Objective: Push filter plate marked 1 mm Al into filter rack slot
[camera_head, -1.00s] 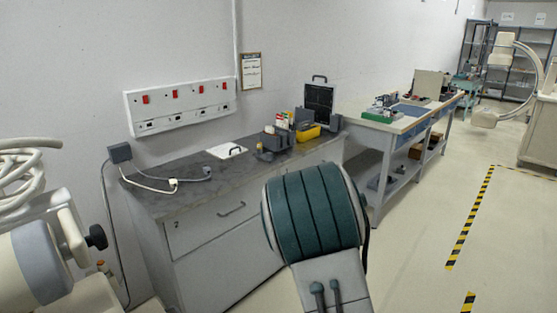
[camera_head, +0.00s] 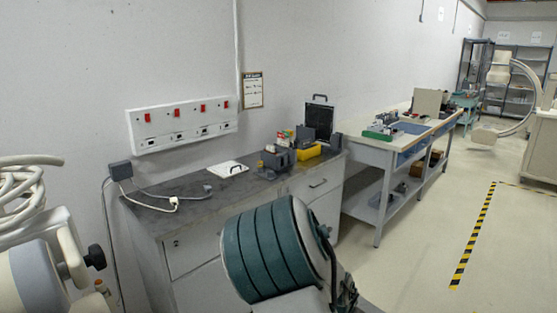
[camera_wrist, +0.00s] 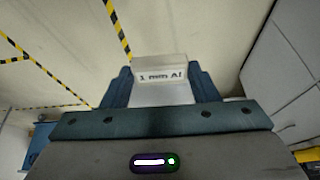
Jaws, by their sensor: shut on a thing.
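The filter plate (camera_wrist: 160,94), pale with a raised light tab reading "1 mm Al", is held between the two dark blue fingers of my gripper (camera_wrist: 161,80) in the wrist view. The gripper is shut on the plate's sides. Its lower part is hidden behind the gripper body. In the head view my teal arm is in front and the gripper and plate do not show. A dark grey block-like holder (camera_head: 279,160) on the grey bench may be the filter rack; its slots are too small to make out. The plate is apart from it, over floor in the wrist view.
The grey bench (camera_head: 215,197) also carries a white plate with a handle (camera_head: 231,169), a yellow bin (camera_head: 307,152), a black upright case (camera_head: 319,121) and loose cables. A blue-drawered workbench (camera_head: 370,143) stands beyond. Open floor lies right of the striped tape (camera_head: 474,235).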

